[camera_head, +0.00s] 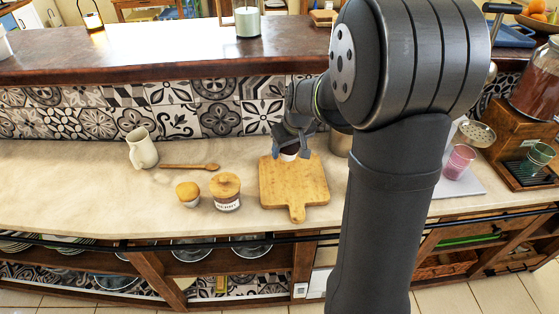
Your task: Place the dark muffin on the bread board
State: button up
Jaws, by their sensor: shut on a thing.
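The bread board (281,193) is a light wooden board with a short handle toward the front, lying on the pale counter. My gripper (289,149) is over the far edge of the board and shut on the dark muffin (289,154). The muffin has a dark top and a pale cup, and is partly hidden by the fingers. I cannot tell whether its base touches the board.
A yellow muffin (188,193) and a lidded jar (226,192) stand left of the board. A metal canister (340,142) stands right of my gripper. The board's front half is clear.

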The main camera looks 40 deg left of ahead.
jog(key=a+f, duration=0.1)
jog(key=s+a, duration=0.1)
jog(key=a, duration=0.1)
jog(key=shift+f, duration=2.4)
jog(key=shift+f, duration=0.1)
jog(key=o, duration=1)
jog(key=v, duration=1.2)
jog(key=shift+s, duration=0.1)
